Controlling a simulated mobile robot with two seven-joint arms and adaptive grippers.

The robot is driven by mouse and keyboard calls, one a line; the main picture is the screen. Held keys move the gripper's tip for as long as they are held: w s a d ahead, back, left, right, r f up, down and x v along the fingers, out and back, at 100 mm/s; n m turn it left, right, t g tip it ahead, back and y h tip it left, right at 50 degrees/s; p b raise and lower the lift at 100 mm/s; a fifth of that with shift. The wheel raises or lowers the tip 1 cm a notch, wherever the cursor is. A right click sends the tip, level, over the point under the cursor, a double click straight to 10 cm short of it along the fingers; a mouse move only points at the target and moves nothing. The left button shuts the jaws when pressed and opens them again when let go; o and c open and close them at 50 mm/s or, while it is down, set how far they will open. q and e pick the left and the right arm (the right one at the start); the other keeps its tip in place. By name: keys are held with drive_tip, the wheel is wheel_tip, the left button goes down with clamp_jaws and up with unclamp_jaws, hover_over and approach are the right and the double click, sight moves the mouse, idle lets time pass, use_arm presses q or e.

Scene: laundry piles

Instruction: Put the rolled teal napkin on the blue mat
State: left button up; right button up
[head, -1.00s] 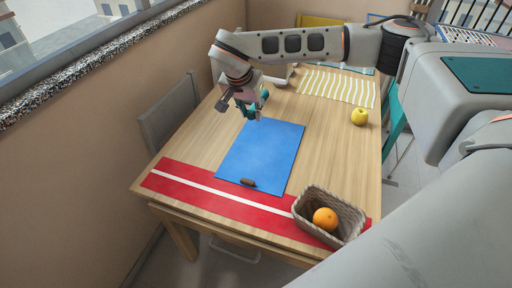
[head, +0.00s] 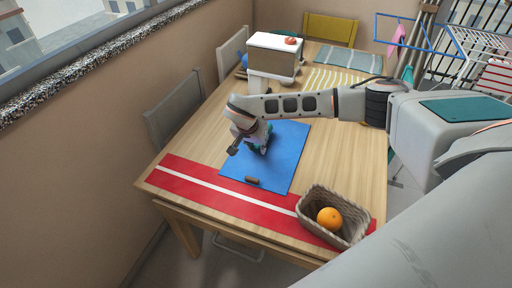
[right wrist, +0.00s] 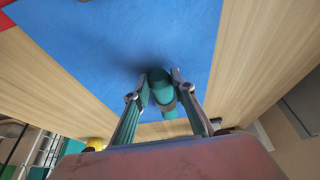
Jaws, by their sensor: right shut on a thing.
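The rolled teal napkin (right wrist: 161,90) shows in the right wrist view between the fingers of my right gripper (right wrist: 157,88), which is shut on it. In the head view, my right gripper (head: 258,149) is over the far left part of the blue mat (head: 285,158) and mostly hides the napkin. The mat lies flat on the table and fills the upper middle of the right wrist view. A dark shadow lies on the mat by the napkin's end; I cannot tell whether they touch. My left gripper is not in view.
A red runner with a white stripe (head: 215,190) crosses the table's near side. A wicker basket (head: 313,205) holds an orange (head: 329,217). A white-topped box (head: 275,50) stands at the back. The table right of the mat is bare.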

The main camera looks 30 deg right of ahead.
drive_tip(key=shift+f, duration=0.2)
drive_tip(key=o, duration=1.1)
drive_tip(key=shift+f, duration=0.1)
drive_tip(key=shift+a+r, duration=0.1)
drive_tip(key=shift+r, duration=0.25)
drive_tip(key=v, duration=1.1)
drive_tip(key=shift+s+r, duration=0.2)
drive_tip(key=shift+r, duration=0.1)
drive_tip(key=shift+s+f, duration=0.1)
